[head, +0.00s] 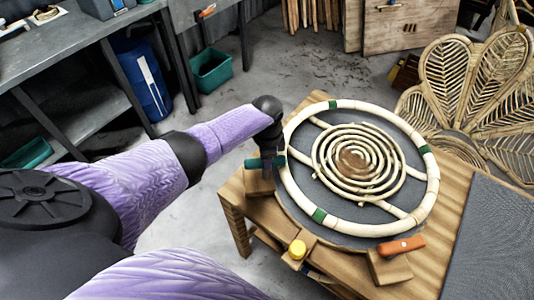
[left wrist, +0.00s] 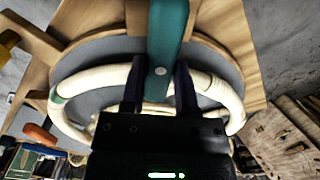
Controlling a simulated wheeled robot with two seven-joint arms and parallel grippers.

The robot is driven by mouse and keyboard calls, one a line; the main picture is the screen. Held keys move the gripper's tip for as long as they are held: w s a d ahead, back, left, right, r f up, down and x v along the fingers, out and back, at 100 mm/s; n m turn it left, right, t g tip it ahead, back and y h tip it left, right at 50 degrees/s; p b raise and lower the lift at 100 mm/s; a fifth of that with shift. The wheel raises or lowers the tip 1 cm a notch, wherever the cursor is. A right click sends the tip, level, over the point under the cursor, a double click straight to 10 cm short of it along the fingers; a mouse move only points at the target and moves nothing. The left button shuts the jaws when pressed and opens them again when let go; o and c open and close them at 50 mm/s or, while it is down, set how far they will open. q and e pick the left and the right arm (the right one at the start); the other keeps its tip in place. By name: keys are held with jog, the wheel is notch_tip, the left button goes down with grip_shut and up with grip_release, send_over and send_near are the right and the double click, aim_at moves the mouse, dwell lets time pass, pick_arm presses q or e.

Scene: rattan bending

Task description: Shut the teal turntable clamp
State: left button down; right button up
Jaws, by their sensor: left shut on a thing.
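The teal turntable clamp (head: 252,163) sits on a wooden block (head: 259,184) at the left edge of the turntable. In the left wrist view its teal lever (left wrist: 168,40) runs between the two dark fingers. My left gripper (head: 267,156) reaches down to the clamp and is shut on its lever, as the left wrist view also shows (left wrist: 160,85). The gripper hides part of the clamp in the head view. The grey turntable (head: 300,205) carries a pale rattan ring (head: 433,190) with a spiral coil (head: 359,160) inside. My right gripper is not in view.
An orange clamp (head: 401,246) on a block and a yellow knob (head: 297,249) stand at the turntable's front edge. A dark mat (head: 495,245) covers the table's right. A woven rattan chair back (head: 470,85) stands behind. Open floor lies left of the table.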

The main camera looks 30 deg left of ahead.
pick_arm(q)
jog(key=shift+c, duration=1.8)
grip_release()
notch_tip(320, 180, up, 10)
jog(key=p, duration=0.4)
